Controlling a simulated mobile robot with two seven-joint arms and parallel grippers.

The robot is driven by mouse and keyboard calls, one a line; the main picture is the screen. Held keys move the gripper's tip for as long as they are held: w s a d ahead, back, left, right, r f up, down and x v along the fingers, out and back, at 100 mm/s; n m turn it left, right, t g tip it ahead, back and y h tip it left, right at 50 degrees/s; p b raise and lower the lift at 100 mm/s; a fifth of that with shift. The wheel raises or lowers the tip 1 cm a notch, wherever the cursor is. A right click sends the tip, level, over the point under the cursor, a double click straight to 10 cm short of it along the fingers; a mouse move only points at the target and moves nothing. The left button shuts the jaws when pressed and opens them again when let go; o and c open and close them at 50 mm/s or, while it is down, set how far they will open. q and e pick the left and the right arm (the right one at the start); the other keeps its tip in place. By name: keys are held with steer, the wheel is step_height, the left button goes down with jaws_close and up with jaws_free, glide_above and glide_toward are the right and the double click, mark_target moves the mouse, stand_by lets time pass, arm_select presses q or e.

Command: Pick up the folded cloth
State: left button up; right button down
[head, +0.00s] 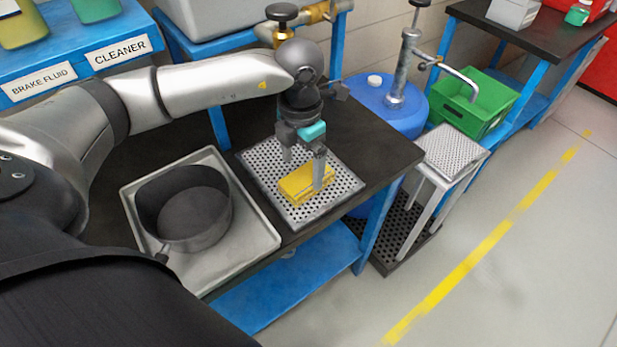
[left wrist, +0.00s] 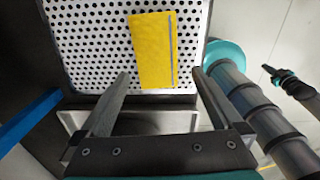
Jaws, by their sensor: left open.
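The folded yellow cloth (head: 297,187) lies flat on a perforated metal plate (head: 262,160) on the black-topped bench. It also shows in the left wrist view (left wrist: 150,45), with a grey stripe along its right edge. My left gripper (head: 304,172) points down over the cloth, open and empty. In the left wrist view, the fingertips (left wrist: 160,73) appear on either side of the cloth's lower end, with gaps to both. One finger hides part of the cloth in the head view. I cannot tell the exact height of the fingertips.
A dark round pan (head: 185,232) sits in a light metal tray (head: 262,246) left of the plate. A blue drum (head: 385,108) with a pump stands behind the bench's right end. A green crate (head: 474,103) is farther right. The floor at right is clear.

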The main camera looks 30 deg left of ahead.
mark_target(302, 181)
arm_select(q)
step_height(302, 181, down, 4)
steer(key=shift+a, duration=0.1)
steer(key=shift+f, duration=0.25)
steer(key=shift+w, duration=0.1)
steer(key=c, duration=1.1)
arm_select(e)
steer(key=shift+w+f, duration=0.15)
steer(key=shift+w, duration=0.45)
arm_select(q)
steer(key=shift+r, duration=0.15)
